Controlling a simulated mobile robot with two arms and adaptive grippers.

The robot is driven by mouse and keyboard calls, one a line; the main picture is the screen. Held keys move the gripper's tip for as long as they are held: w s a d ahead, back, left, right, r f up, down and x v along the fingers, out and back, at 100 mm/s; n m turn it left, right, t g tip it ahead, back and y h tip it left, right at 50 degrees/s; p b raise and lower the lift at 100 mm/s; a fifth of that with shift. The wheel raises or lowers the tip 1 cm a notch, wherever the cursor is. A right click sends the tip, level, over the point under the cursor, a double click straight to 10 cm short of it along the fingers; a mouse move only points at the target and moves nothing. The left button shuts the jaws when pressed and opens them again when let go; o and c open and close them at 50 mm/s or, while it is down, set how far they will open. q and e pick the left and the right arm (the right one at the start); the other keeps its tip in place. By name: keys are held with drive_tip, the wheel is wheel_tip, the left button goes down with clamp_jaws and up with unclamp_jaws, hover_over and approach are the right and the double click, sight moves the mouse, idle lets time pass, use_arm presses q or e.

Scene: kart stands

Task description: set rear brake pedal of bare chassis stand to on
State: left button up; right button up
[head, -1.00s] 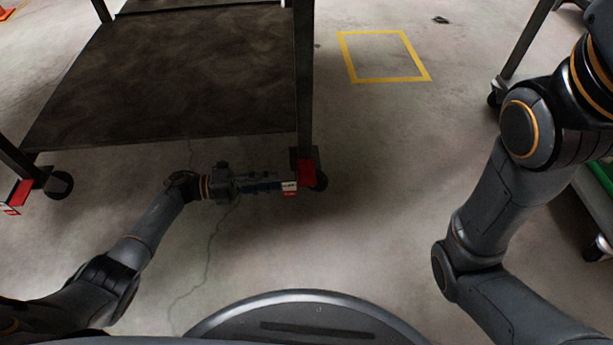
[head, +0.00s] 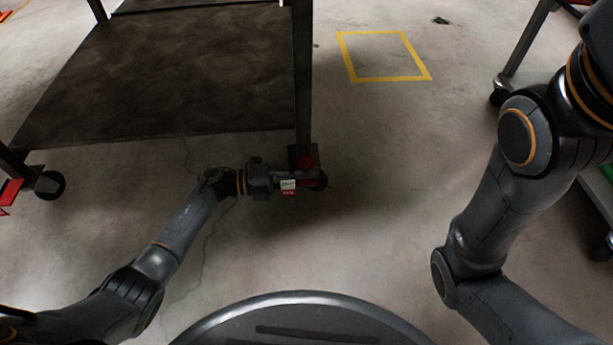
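A dark stand with a flat lower shelf (head: 170,80) fills the upper left of the head view.
The stand's near left caster (head: 49,185) has another red pedal (head: 11,190). Another stand's caster (head: 499,97) is at the upper right. A yellow floor outline (head: 385,80) lies beyond. The concrete floor between the stands is clear.

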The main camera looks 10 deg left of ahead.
use_arm(q)
clamp_jaws()
drive_tip(key=shift+f, duration=0.1)
drive_tip(key=shift+w+a+f+m, duration=0.1)
drive_tip(key=shift+f+m, duration=0.25)
drive_tip(key=shift+m, duration=0.35)
drive_tip(key=shift+w+d+f+m, duration=0.1)
drive_tip(key=shift+f+m, duration=0.3)
drive_tip(key=shift+m, duration=0.3)
drive_tip(key=shift+a+f+m, duration=0.1)
drive_tip(key=shift+f+m, duration=0.25)
drive_tip(key=shift+m, duration=0.35)
drive_tip(key=shift+o, duration=2.4)
unclamp_jaws()
drive_tip(key=s+a, duration=0.2)
drive_tip(key=a, duration=0.9)
drive_tip(key=shift+s+a, duration=0.2)
drive_tip(key=shift+a, duration=0.2)
